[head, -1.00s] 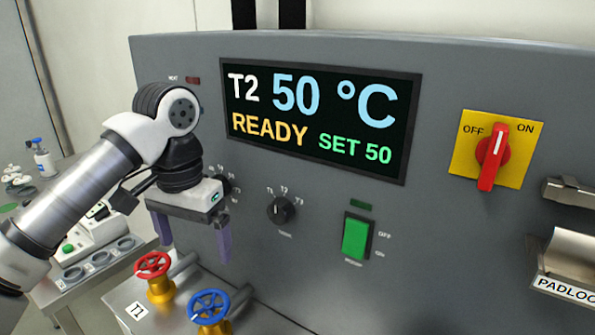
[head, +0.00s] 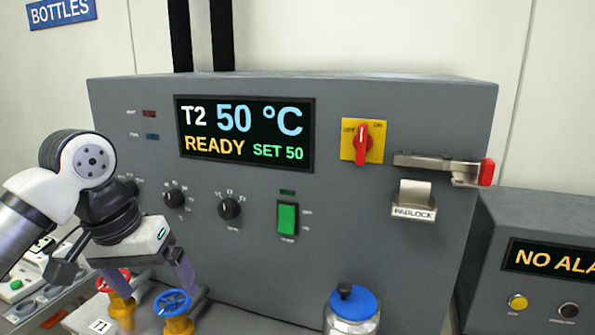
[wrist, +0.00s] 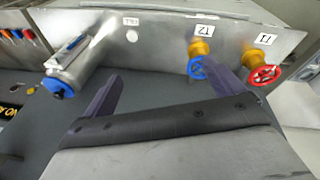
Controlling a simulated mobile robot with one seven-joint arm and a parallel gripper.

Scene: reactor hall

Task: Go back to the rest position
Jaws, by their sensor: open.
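My gripper (head: 155,279) hangs at the lower left in the head view, fingers pointing down and apart with nothing between them. It is in front of the grey control panel (head: 400,270), just above the red valve wheel (head: 113,281) and the blue valve wheel (head: 172,303). The wrist view shows both purple fingers (wrist: 160,85) spread, with the blue wheel by one fingertip and the red wheel beyond. I cannot tell whether a finger touches a wheel. The panel display (head: 245,134) reads T2, 50 °C, READY, SET 50.
A red rotary switch (head: 362,145) on a yellow plate, a latch bar (head: 425,162) and a green rocker switch (head: 287,218) are on the panel. A blue-lidded jar (head: 352,310) stands at the bottom. An alarm box (head: 540,225) is at the right.

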